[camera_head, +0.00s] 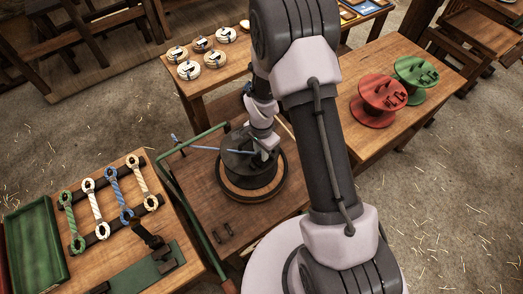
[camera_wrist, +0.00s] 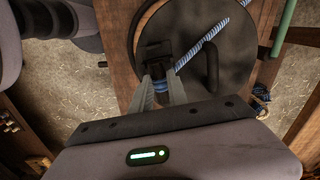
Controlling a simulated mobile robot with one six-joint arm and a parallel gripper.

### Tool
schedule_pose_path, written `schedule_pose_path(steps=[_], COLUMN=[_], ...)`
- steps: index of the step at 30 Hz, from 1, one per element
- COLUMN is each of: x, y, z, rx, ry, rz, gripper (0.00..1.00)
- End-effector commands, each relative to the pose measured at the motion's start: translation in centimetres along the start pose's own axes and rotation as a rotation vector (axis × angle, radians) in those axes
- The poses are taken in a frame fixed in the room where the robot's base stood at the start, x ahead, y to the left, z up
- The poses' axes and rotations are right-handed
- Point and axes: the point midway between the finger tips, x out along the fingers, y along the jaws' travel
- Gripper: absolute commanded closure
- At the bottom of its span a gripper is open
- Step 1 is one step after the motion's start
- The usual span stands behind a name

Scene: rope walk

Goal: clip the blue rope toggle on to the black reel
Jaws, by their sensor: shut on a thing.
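The black reel (camera_head: 240,163) lies flat on a round wooden base on the middle bench; its dark disc (camera_wrist: 225,65) also fills the upper middle of the wrist view. My gripper (camera_head: 266,146) is low over the reel's right part. In the wrist view my gripper (camera_wrist: 160,90) is shut on the blue rope toggle (camera_wrist: 161,86), beside a black block on the disc. Whether the toggle is seated in that block cannot be told. A blue and white rope (camera_wrist: 203,42) runs from there across the disc; it stretches left in the head view (camera_head: 200,148).
A rack at left holds several rope lengths (camera_head: 93,196), beside a green tray (camera_head: 35,245). A red reel (camera_head: 372,115) and a green reel (camera_head: 415,72) stand on the right bench. A green rail (camera_head: 175,190) edges the middle bench.

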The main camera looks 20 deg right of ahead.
Motion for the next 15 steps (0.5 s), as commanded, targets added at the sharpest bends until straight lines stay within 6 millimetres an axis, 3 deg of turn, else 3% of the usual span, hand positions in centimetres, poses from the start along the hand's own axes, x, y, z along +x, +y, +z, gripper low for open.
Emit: schedule_pose_path(steps=[4,15], x=[1.24,1.15], y=[-0.01,-0.01], z=[-0.01,-0.01], rx=[0.000,0.000], ry=[0.000,0.000], rz=[0.000,0.000], gripper=[1.00,1.00])
